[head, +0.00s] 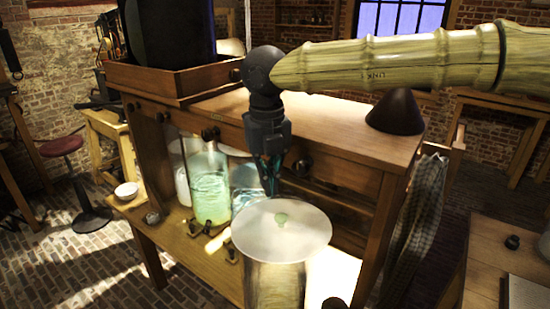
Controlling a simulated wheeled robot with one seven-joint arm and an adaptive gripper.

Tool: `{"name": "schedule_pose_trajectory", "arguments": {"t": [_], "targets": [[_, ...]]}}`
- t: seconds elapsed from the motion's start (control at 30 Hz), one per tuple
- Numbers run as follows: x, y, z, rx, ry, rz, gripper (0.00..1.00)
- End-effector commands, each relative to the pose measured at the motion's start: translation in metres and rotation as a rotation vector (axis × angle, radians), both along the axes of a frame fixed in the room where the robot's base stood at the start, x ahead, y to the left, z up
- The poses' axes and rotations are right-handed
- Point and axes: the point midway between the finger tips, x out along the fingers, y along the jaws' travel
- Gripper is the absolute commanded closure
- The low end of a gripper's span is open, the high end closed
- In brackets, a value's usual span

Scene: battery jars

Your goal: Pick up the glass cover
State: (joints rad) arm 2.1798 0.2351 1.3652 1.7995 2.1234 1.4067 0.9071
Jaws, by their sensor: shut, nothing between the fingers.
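My gripper (271,192) points down above the cover's back edge, a little behind and left of the knob in the picture. Its fingers are together and empty. I cannot tell the exact height of the fingertips above the cover.
Several glass jars, one with greenish liquid (211,185), stand on the lower shelf behind. A wooden cabinet (340,150) rises close behind my gripper, with a dark cone (397,112) on top. A checked cloth (415,225) hangs at its right. A white bowl (126,191) sits at left.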

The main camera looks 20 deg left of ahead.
Motion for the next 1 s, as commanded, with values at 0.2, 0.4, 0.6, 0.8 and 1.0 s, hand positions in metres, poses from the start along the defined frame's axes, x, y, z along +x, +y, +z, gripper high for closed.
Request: {"name": "schedule_pose_trajectory", "arguments": {"t": [0.2,0.4,0.6,0.8,1.0], "targets": [[0.022,-0.001,-0.043,-0.001,0.021,-0.005,1.0],[-0.003,-0.015,-0.04,0.001,0.014,-0.007,1.0],[-0.02,-0.022,-0.04,0.002,0.009,-0.008,1.0],[-0.013,-0.023,-0.044,0.001,0.017,-0.009,1.0],[-0.011,-0.023,-0.045,0.001,0.019,-0.007,1.0]]}}
